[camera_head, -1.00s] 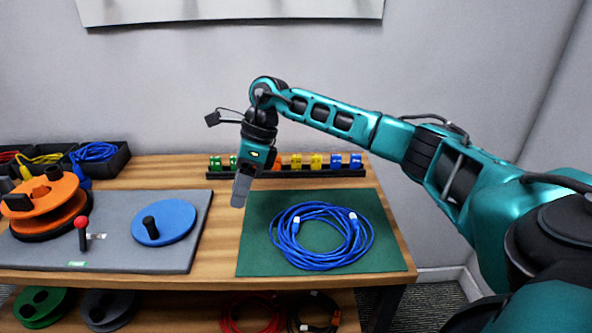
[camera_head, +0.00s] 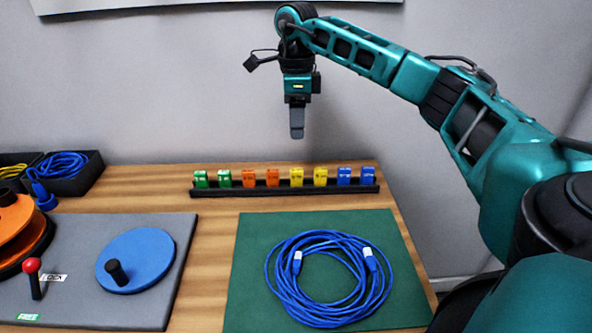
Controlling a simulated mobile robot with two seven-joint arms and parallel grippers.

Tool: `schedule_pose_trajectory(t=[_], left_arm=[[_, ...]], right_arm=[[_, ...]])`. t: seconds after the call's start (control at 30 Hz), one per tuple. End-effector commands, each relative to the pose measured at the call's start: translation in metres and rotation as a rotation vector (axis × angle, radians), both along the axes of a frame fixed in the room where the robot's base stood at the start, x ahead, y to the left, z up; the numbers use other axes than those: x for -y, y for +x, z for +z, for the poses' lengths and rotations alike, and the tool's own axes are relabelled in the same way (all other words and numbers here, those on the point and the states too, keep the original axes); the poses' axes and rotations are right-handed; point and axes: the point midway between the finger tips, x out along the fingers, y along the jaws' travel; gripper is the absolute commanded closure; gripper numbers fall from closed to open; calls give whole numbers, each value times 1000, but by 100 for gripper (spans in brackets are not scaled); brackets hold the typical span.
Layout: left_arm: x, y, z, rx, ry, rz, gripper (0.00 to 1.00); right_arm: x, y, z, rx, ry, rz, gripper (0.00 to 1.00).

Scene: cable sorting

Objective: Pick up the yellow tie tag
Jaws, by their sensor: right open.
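Two yellow tie tags stand side by side in a black rack (camera_head: 215,191) at the back of the table. The left yellow tag (camera_head: 296,177) and the right yellow tag (camera_head: 320,177) sit between the orange tags and the blue tags. My right gripper (camera_head: 297,134) hangs pointing down above the rack, roughly in line with the left yellow tag in the picture, and clear of it. It holds nothing; its fingers overlap from this side. My left gripper is not in view.
Green tags (camera_head: 212,179), orange tags (camera_head: 260,178) and blue tags (camera_head: 356,176) share the rack. A coiled blue cable (camera_head: 281,284) lies on a green mat (camera_head: 250,232) in front. A grey board (camera_head: 75,223) with a blue disc (camera_head: 150,252) is at left. Black bins (camera_head: 92,173) stand at the back left.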

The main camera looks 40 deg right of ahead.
Motion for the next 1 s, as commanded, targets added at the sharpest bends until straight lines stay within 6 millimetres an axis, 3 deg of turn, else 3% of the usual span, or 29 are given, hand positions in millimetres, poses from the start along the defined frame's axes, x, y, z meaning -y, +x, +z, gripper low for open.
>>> schedule_pose_trajectory(t=[0.4,0.67,1.0], left_arm=[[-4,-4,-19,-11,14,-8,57],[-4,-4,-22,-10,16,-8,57],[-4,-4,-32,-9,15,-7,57]], right_arm=[[-1,-1,-66,-3,0,1,51],[-1,-1,-82,-1,0,1,51],[-2,-3,-127,-2,1,0,51]])
